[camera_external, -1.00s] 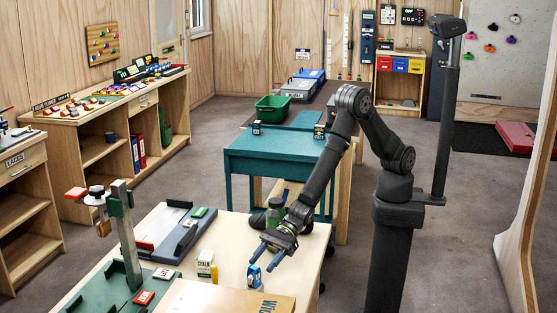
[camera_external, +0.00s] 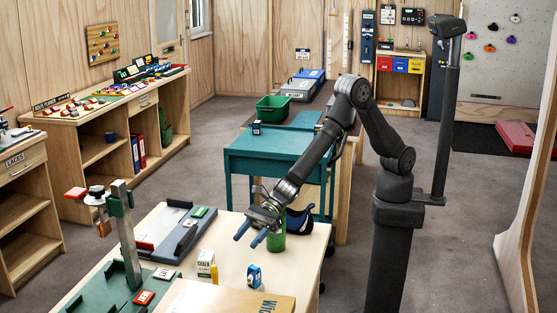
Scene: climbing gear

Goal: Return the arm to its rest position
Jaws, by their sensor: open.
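My arm reaches from its dark column over the near wooden table (camera_external: 312,262). My gripper (camera_external: 251,239) is above that table, with its two blue fingers apart and nothing between them. A green cylinder (camera_external: 277,238) stands just behind and to the right of the fingers, partly hidden by my gripper. I cannot tell whether they touch. A blue item with a white face (camera_external: 254,276) stands on the table below my gripper.
A white chalk box (camera_external: 206,265) and a yellow item (camera_external: 214,273) stand left of the blue item. A dark blue shoe-like thing (camera_external: 300,219) is right of my gripper. A teal table (camera_external: 275,158) stands behind.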

